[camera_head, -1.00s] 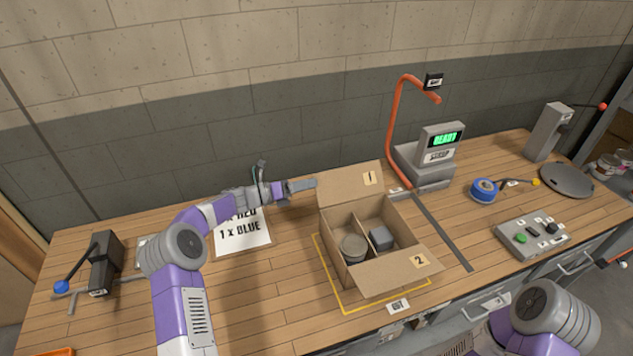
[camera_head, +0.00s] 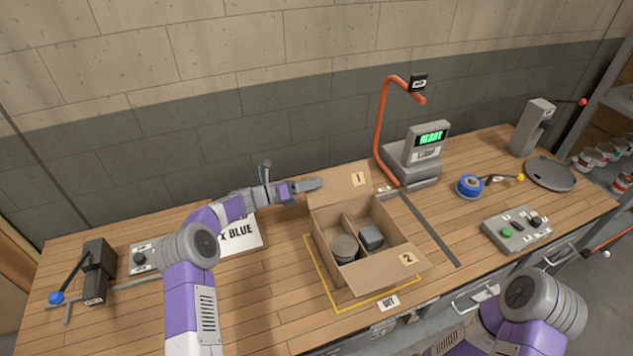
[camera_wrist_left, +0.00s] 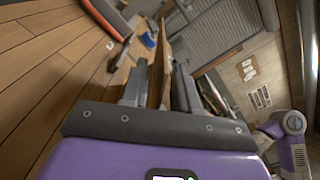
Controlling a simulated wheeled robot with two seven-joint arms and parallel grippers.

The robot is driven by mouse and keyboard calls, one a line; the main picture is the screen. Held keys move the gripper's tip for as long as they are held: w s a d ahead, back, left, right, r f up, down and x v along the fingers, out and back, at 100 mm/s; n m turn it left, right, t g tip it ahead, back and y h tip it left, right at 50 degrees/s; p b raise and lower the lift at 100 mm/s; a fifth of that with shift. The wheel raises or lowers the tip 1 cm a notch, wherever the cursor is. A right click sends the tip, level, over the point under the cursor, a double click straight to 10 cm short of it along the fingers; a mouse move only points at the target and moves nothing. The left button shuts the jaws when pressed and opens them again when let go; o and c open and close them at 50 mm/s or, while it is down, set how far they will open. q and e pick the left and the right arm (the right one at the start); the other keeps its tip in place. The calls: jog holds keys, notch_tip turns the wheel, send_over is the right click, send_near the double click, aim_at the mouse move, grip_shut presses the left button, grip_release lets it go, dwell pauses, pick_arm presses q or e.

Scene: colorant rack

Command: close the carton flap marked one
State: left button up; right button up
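The brown carton (camera_head: 327,240) stands open on the bench. Its flap marked 1 (camera_head: 345,181) is at the back edge, raised and leaning back. Its flap marked 2 (camera_head: 385,270) hangs outward at the front. Inside, a round grey can (camera_head: 344,249) and a grey block (camera_head: 371,237) sit either side of a divider. My left gripper (camera_head: 314,184) is at the left edge of flap 1. In the left wrist view its fingers (camera_wrist_left: 159,90) stand apart, with flap 1's brown edge (camera_wrist_left: 158,70) between them; firm contact cannot be made out. My right gripper is out of view.
A scale with a green display (camera_head: 428,148) and an orange hooked post (camera_head: 379,130) stand just right of the carton. A paper sheet (camera_head: 243,236) lies under my left arm. A lever box (camera_head: 98,270) is at left.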

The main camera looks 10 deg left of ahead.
pick_arm(q)
jog(key=shift+x, duration=1.05)
jog(key=shift+c, duration=0.3)
grip_shut()
dwell(0.4)
